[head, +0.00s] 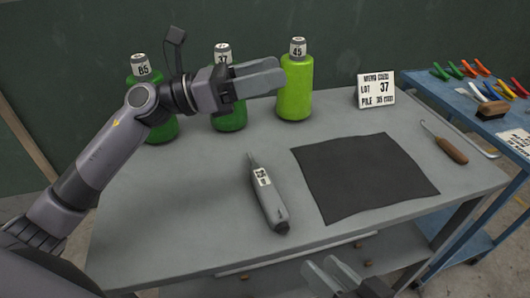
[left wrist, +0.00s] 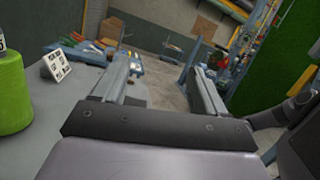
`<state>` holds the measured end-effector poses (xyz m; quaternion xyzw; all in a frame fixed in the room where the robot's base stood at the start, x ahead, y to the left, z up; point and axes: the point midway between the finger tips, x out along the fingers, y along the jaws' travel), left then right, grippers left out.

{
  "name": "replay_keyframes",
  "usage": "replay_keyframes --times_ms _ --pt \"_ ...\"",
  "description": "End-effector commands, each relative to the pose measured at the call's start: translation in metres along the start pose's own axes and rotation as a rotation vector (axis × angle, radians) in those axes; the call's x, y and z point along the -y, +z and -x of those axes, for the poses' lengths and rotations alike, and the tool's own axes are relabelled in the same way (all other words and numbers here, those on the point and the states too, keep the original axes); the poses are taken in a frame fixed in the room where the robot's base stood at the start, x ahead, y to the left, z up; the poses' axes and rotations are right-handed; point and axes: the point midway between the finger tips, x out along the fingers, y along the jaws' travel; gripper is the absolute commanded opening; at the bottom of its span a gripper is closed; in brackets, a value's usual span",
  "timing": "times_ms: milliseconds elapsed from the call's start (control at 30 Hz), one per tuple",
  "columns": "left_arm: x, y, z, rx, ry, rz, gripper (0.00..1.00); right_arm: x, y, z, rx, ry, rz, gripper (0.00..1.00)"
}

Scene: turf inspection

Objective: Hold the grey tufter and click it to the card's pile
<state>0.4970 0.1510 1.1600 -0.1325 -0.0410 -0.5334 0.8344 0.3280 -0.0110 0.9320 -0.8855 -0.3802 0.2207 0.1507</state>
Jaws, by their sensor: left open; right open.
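The grey tufter (head: 267,195) lies on the grey table, left of the dark mat, with a small printed label on its body. The white card (head: 376,91) stands at the back right of the table and reads lot 37 and a pile figure that looks like 35 mm. It also shows in the left wrist view (left wrist: 57,65). My left gripper (head: 280,77) is open and empty, raised in front of the green bottles and well away from the tufter. My right gripper (head: 330,275) is open and empty at the bottom edge, below the table's front edge.
Three green containers with tags 85 (head: 163,128), 37 (head: 230,117) and 45 (head: 295,90) stand along the back. A dark mat (head: 362,175) lies right of the tufter. A wooden-handled hook tool (head: 446,146) lies at the right. A blue cart (head: 455,98) holds coloured tools. The left tabletop is clear.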

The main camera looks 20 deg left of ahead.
Motion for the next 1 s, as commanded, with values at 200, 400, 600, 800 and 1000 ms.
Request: replay_keyframes --times_ms 200,400,600,800,1000 --pt "0.031 -0.069 -0.041 -0.368 -0.262 -0.35 0.72 0.0 0.0 0.0 0.0 0.0 0.0 0.43" --pt "0.039 -0.129 -0.043 -0.726 -0.522 -0.656 0.72 0.0 0.0 0.0 0.0 0.0 0.0 0.43" --pt "0.021 -0.163 -0.017 -1.11 -0.784 -0.913 0.72 0.0 0.0 0.0 0.0 0.0 0.0 0.43" --pt "-0.004 -0.163 0.015 -1.431 -0.976 -1.046 0.72 0.0 0.0 0.0 0.0 0.0 0.0 0.43" --pt "-0.017 -0.157 0.031 -1.585 -1.059 -1.08 0.72 0.0 0.0 0.0 0.0 0.0 0.0 0.43"
